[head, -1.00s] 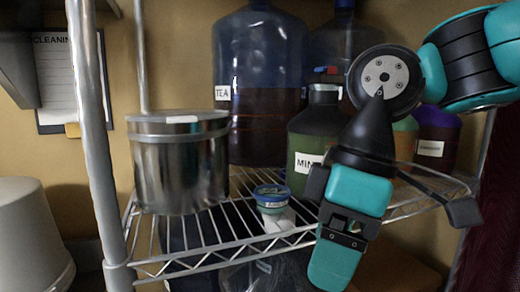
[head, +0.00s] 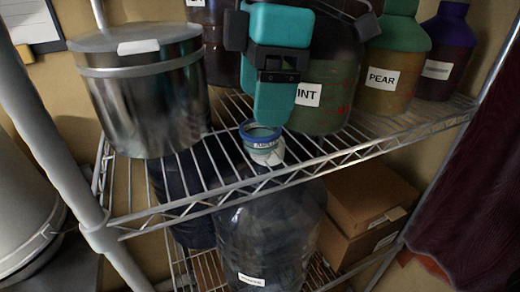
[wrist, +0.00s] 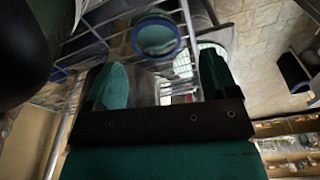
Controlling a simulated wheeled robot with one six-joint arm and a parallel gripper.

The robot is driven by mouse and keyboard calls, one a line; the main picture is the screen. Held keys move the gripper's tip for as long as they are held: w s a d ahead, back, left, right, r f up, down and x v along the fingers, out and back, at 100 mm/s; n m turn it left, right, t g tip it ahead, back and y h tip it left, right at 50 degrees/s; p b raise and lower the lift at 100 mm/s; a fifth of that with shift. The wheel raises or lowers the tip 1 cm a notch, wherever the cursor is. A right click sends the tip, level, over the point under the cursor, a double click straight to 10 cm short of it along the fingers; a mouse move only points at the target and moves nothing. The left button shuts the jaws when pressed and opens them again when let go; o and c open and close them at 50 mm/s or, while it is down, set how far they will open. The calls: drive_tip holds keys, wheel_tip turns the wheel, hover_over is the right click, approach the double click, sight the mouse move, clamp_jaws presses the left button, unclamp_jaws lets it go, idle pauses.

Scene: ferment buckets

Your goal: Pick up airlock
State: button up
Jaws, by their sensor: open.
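A small round cup-like piece with a blue rim, pale green body and white label (head: 262,133) stands on the wire shelf near its front edge; I take it to be the airlock, but its label is too small to read. In the wrist view this airlock (wrist: 157,37) shows as a blue ring beyond the fingertips, left of centre. My gripper (wrist: 163,80) is open, with a teal finger on each side and nothing between them. In the head view my gripper (head: 272,98) hangs just above and behind the airlock, apart from it as far as I can tell.
A steel pot (head: 145,92) stands on the shelf at left. The MINT bottle (head: 325,95) is close behind my gripper, with the PEAR bottle (head: 390,75) to its right. A large clear bottle (head: 265,235) and cardboard boxes (head: 362,205) are below the wire shelf (head: 385,135).

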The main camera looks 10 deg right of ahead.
sight(261, 135)
drive_tip(key=shift+w+a+f+p, duration=0.1)
drive_tip(key=shift+f+p, duration=0.4)
drive_tip(key=shift+f, duration=1.15)
drive_tip(key=shift+w+f+p, duration=0.1)
drive_tip(key=shift+f+p, duration=0.35)
drive_tip(key=shift+f, duration=1.15)
drive_tip(key=shift+c, duration=0.2)
drive_tip(key=c, duration=0.9)
